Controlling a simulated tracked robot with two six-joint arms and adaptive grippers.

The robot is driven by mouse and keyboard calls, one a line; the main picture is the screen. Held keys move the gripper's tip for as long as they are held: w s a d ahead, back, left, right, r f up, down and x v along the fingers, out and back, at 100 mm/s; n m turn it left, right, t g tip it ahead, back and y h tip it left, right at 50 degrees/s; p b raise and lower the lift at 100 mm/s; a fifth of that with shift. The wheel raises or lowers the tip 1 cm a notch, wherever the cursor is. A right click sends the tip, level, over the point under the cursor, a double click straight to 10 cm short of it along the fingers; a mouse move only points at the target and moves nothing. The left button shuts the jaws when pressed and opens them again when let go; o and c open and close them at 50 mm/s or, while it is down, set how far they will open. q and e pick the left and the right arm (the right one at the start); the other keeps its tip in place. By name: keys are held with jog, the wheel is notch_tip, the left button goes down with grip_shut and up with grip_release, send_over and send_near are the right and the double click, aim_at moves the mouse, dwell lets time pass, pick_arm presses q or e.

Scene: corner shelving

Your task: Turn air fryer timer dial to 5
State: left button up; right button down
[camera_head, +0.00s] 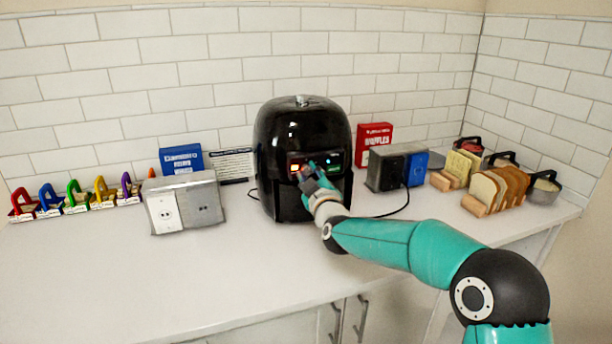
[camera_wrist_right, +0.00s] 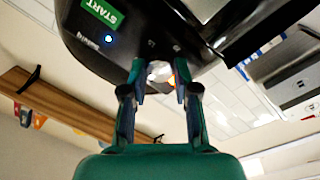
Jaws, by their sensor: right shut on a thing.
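The black air fryer (camera_head: 302,118) stands against the tiled wall at the middle of the counter. My right gripper (camera_head: 308,172) is at the front panel in the head view. In the right wrist view, my right gripper (camera_wrist_right: 159,78) has its two fingers on either side of a small light-coloured timer dial (camera_wrist_right: 159,70) and is shut on it. Its numbers cannot be read. My left gripper is not in view.
A grey outlet box (camera_head: 185,203) and coloured clips (camera_head: 75,197) are on the left. The counter front (camera_head: 170,290) is clear.

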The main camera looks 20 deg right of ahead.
jog(key=shift+d+n, duration=0.15)
jog(key=shift+n, duration=1.15)
jog(key=c, duration=0.9)
grip_release()
jog(key=shift+f, duration=0.1)
jog(key=shift+o, duration=0.2)
jog(key=shift+s, duration=0.1)
jog(key=s, duration=1.1)
jog(key=shift+s+a+f, duration=0.25)
jog(key=shift+s+f, duration=0.1)
jog(key=shift+s, duration=0.05)
